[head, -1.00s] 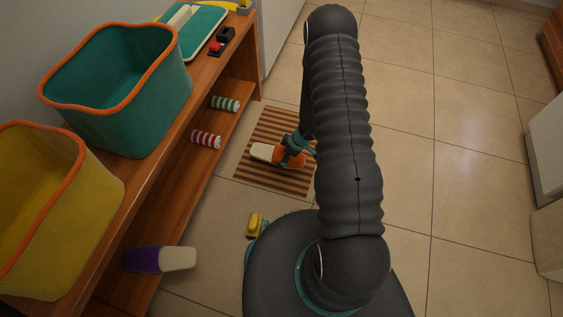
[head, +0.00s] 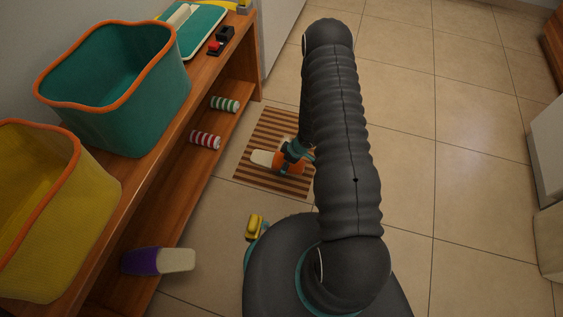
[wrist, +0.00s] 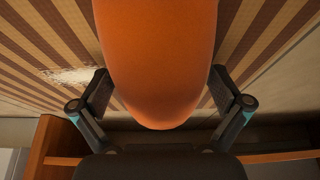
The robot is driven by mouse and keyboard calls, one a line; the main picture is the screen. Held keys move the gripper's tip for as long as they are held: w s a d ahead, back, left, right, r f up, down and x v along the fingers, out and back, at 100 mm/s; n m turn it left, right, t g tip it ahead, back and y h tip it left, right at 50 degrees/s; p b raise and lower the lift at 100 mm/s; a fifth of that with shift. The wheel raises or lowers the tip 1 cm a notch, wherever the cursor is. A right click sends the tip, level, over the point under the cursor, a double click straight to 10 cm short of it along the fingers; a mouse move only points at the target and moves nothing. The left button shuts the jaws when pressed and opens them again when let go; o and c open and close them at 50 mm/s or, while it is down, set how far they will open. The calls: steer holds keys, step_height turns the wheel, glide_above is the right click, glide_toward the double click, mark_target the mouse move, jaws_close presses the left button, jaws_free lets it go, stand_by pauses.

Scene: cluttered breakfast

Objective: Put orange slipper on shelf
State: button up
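The orange slipper (head: 289,163) has an orange upper and a pale sole end that points left. It is over the brown striped mat (head: 246,172); I cannot tell whether it is clear of the mat. My gripper (head: 297,150) is at the slipper, partly hidden behind my arm. In the wrist view the slipper's rounded orange end (wrist: 160,70) fills the space between the fingers of my gripper (wrist: 160,88). The fingertips meet its two sides. The wooden shelf unit (head: 205,110) is on the left, with an open lower level.
A purple and cream slipper (head: 158,261) lies by the lower shelf. Red-striped (head: 205,140) and green-striped (head: 224,104) rolls lie on it. Teal (head: 120,110) and yellow (head: 40,220) bins stand on top. A yellow item (head: 254,226) is by my base. Tiled floor at right is clear.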

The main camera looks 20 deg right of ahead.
steer(key=d+r+m+t+h+p, duration=0.1)
steer(key=d+r+m+h, duration=0.15)
steer(key=r, duration=1.15)
steer(key=d+r+m+t+h+p, duration=0.15)
steer(key=d+r, duration=0.25)
steer(key=r, duration=1.1)
steer(key=d+r+m+t+h+p, duration=0.1)
steer(key=d+r+h, duration=0.15)
steer(key=r, duration=1.15)
steer(key=s+a+r+m, duration=0.3)
steer(key=s+r+m, duration=0.1)
steer(key=s+r, duration=0.75)
steer(key=s+a+r+m+y, duration=0.1)
steer(key=s+a+r, duration=0.2)
steer(key=s, duration=0.3)
steer(key=s+a+r+m+y, duration=0.1)
steer(key=s+a+r, duration=0.2)
steer(key=s+a, duration=0.3)
steer(key=shift+s+r+y, duration=0.2)
steer(key=shift+s+y, duration=0.15)
steer(key=shift+s, duration=0.45)
steer(key=shift+g, duration=0.25)
